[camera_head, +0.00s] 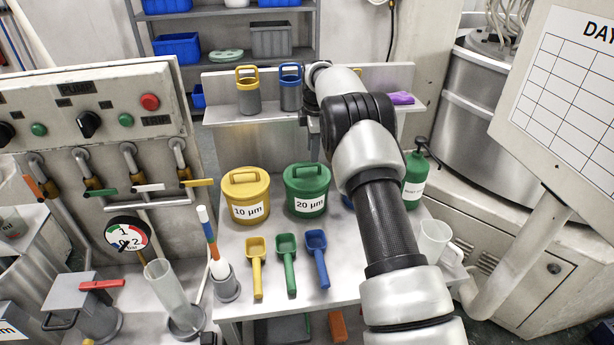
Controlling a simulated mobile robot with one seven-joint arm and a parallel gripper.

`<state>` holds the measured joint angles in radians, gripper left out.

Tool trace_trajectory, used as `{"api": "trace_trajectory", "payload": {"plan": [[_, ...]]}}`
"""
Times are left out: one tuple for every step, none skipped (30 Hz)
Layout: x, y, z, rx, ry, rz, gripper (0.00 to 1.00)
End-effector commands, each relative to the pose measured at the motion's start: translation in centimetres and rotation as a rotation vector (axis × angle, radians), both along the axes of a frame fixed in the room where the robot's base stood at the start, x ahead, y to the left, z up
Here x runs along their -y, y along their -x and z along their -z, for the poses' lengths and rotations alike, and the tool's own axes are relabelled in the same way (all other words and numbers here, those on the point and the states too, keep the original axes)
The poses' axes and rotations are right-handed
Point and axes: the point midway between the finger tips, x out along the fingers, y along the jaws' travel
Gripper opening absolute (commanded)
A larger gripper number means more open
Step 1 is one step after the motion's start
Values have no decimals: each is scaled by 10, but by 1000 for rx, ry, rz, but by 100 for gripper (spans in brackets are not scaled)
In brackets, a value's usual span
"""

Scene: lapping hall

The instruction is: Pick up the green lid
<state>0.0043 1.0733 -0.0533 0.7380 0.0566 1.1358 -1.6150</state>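The green lid (306,172) has a raised bar handle and sits on a green tub (308,206) labelled 20 µm. The tub stands upright on the grey bench, just left of my forearm. My gripper (308,118) is small and partly hidden behind my wrist, in front of the back shelf and beyond the green lid. It is apart from the lid in the picture. Its fingers are too small and dark to tell whether they are open or shut.
A yellow tub (246,206) labelled 10 µm stands left of the green one. Yellow, green and blue scoops (317,258) lie in front. A green bottle (414,180) and a clear jug (434,240) stand right of my arm. Yellow and blue-handled canisters (248,95) stand on the shelf.

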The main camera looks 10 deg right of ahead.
Motion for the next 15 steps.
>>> {"api": "trace_trajectory", "payload": {"plan": [[0,0,1,1,0,0,32],[0,-1,3,1,0,0,32],[1,-1,5,1,0,0,32],[1,-1,7,0,0,0,32],[2,-1,11,-1,0,0,32],[3,-1,16,-3,0,1,32],[4,-1,20,-3,0,1,32],[5,-2,25,-2,-1,1,32],[6,-2,31,-3,0,1,32],[6,-3,36,-3,0,0,32],[6,-4,41,-3,0,0,32],[6,-5,46,-1,1,-1,32],[6,-6,49,0,0,-1,32],[6,-7,51,0,0,-1,32],[6,-7,52,1,0,-1,32]]}}
